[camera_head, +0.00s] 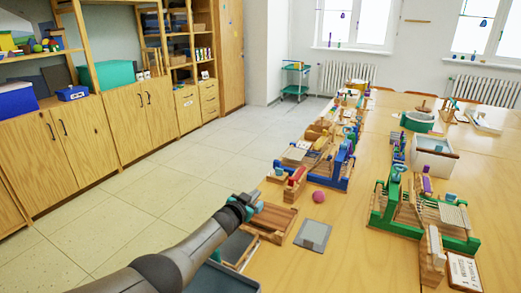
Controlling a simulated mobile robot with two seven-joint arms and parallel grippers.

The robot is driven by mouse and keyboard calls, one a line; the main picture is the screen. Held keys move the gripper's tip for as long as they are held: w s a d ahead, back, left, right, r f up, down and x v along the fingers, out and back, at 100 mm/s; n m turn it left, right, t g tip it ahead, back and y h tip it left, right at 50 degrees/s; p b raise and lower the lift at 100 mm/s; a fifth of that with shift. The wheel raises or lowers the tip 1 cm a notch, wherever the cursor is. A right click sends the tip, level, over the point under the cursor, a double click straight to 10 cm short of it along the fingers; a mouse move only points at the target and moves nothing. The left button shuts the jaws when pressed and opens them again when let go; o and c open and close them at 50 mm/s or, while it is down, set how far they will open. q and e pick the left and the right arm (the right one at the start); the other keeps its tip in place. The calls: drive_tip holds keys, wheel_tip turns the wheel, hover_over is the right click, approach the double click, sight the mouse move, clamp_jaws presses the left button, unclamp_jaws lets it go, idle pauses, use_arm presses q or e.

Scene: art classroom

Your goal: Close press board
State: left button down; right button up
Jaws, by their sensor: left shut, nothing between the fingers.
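My left arm comes in from the bottom left. Its gripper (250,203) is shut and empty, at the left edge of a low brown wooden board (272,222) on the near left side of the table. This board may be the press board; I cannot tell for sure. It looks flat and framed, and the gripper hides its left part. I cannot tell whether the gripper touches it. A dark grey panel in a wooden frame (238,247) lies just nearer, partly behind my arm. My right gripper is not in view.
A grey flat plate (313,235) and a pink ball (318,196) lie right of the board. A blue-framed loom (335,178) stands beyond. A green-framed loom (378,213) and a white sign (464,272) stand at right. The table (355,262) is bare at front centre.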

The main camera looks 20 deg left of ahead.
use_arm(q)
wheel_tip(320, 180, up, 16)
drive_tip(key=p, duration=0.9)
drive_tip(key=shift+r, duration=0.25)
drive_tip(key=shift+s+f, duration=0.1)
